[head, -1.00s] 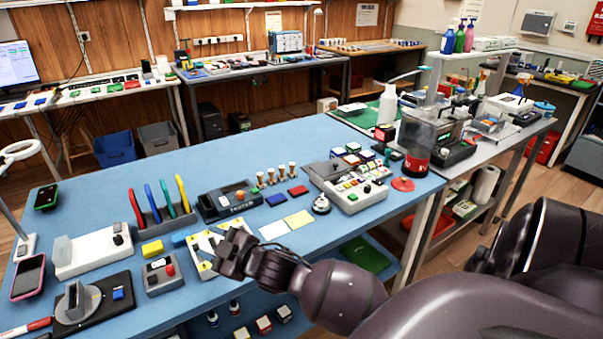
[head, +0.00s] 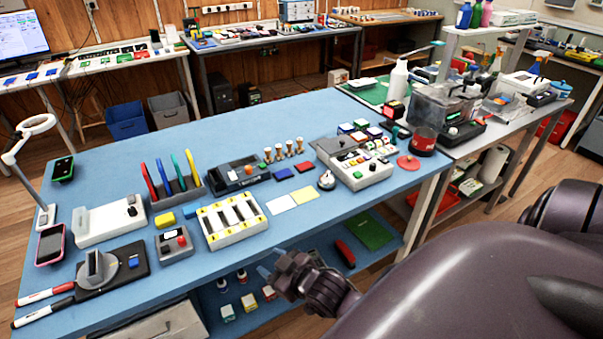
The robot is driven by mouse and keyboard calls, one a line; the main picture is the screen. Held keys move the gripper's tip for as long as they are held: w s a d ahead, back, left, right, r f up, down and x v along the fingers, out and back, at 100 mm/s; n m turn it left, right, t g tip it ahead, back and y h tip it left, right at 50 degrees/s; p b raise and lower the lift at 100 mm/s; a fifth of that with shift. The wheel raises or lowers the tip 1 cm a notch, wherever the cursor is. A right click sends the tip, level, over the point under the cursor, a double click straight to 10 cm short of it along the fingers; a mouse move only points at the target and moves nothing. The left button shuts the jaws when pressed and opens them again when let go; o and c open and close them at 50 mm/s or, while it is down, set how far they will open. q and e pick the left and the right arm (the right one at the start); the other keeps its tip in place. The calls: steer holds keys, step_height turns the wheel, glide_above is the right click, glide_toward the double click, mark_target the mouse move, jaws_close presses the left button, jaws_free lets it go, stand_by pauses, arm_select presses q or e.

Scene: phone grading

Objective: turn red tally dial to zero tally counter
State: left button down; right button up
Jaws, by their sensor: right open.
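A small grey box (head: 175,246) stands on the blue table near the front edge. It has a pale display window on top, a dark knob and a red dial (head: 182,241); it looks like the tally counter, but any digits are too small to read. My right gripper (head: 271,263) is open and empty. It appears in front of the table's front edge, to the right of the grey box and well apart from it. My left gripper is not in view.
A white tray with slots (head: 232,238) stands right of the grey box, a yellow block (head: 165,220) behind it. A black base with a grey dial (head: 125,268) lies to its left. Sticky notes (head: 281,205) lie flat nearby. A shelf with small boxes is below the tabletop.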

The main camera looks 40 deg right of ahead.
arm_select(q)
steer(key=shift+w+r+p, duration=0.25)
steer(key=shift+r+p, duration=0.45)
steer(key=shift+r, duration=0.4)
arm_select(e)
steer(key=s+f+m+g+h, duration=0.1)
steer(key=s+f+m, duration=0.1)
steer(key=s, duration=0.5)
steer(key=shift+s+d+f+g, duration=0.25)
steer(key=shift+s+f+g, duration=0.1)
steer(key=shift+f, duration=0.3)
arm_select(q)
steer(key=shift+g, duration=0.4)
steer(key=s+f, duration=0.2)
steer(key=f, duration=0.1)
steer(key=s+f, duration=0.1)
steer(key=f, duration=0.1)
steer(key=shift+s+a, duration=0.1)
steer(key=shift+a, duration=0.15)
arm_select(e)
steer(key=shift+g, duration=0.35)
steer(key=s, duration=0.1)
steer(key=s+f, duration=0.2)
steer(key=s, duration=0.1)
steer(key=shift+d+f, duration=0.1)
steer(key=shift+d, duration=0.05)
steer(key=shift+m, duration=0.3)
